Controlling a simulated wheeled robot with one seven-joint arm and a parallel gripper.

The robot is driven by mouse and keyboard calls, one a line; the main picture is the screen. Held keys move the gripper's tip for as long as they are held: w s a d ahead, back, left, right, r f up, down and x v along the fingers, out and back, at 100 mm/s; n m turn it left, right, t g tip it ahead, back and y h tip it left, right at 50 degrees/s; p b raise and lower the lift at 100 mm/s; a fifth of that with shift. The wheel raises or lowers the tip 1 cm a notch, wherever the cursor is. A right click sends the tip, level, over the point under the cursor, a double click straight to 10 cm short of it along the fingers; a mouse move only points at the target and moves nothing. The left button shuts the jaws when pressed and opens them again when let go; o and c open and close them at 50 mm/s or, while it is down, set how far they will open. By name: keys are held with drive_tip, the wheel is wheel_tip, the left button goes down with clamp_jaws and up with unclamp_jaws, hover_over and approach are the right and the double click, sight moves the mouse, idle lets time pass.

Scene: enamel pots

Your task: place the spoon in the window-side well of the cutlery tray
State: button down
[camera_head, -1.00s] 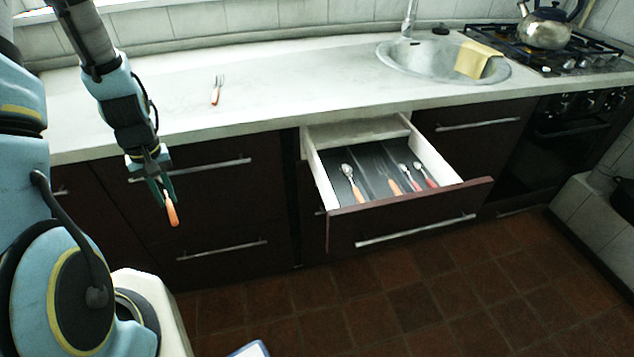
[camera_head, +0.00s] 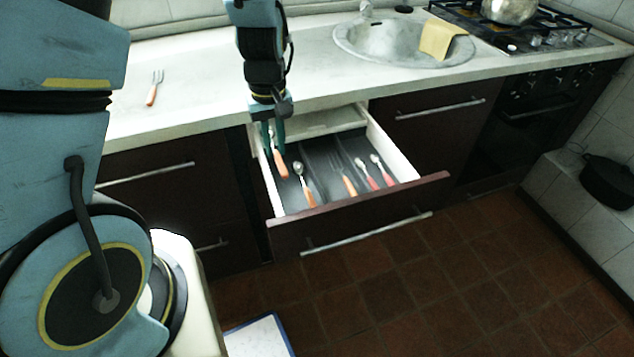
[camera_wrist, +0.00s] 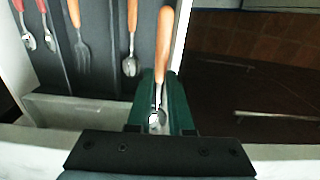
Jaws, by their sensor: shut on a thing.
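My gripper (camera_head: 273,140) is shut on a spoon with an orange handle (camera_head: 281,166). It holds this spoon over the left side of the open drawer, handle toward the drawer front; the wrist view shows its bowl between the fingers (camera_wrist: 160,110). The dark cutlery tray (camera_head: 318,150) lies in the drawer. Another orange-handled spoon (camera_head: 307,194) lies in its left part, an orange-handled fork (camera_head: 348,185) in the middle, and two red-handled spoons (camera_head: 369,177) further right. I cannot tell whether the held spoon touches the tray.
The drawer's pale side walls (camera_head: 388,143) and dark front (camera_head: 360,213) surround the tray. The worktop (camera_head: 200,100) edge is behind the gripper. A fork (camera_head: 154,88) lies on the worktop at left.

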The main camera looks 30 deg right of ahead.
drive_tip(key=s+d, duration=0.1)
drive_tip(key=d, duration=0.2)
hover_over(294, 185)
wheel_tip(294, 185, down, 5)
drive_tip(key=shift+r+p, duration=0.2)
drive_tip(key=shift+p, duration=0.1)
drive_tip(key=shift+f+p, duration=0.3)
drive_tip(key=shift+f, duration=2.15)
drive_tip(key=shift+f, duration=0.1)
drive_tip(key=c, duration=0.8)
unclamp_jaws()
wheel_tip(294, 185, up, 12)
drive_tip(key=shift+r+b, duration=0.15)
drive_tip(key=shift+b, duration=0.6)
drive_tip(key=shift+t, duration=0.8)
drive_tip(key=a+r, duration=0.3)
drive_tip(key=a, duration=0.5)
drive_tip(key=w+a+r, duration=0.1)
drive_tip(key=a+r, duration=0.2)
drive_tip(key=a, duration=0.5)
drive_tip(key=w+a+r, duration=0.1)
drive_tip(key=a+r, duration=0.1)
drive_tip(key=a, duration=0.7)
drive_tip(key=shift+w+a+r, duration=0.1)
drive_tip(key=shift+w+r, duration=0.1)
drive_tip(key=shift+r, duration=0.2)
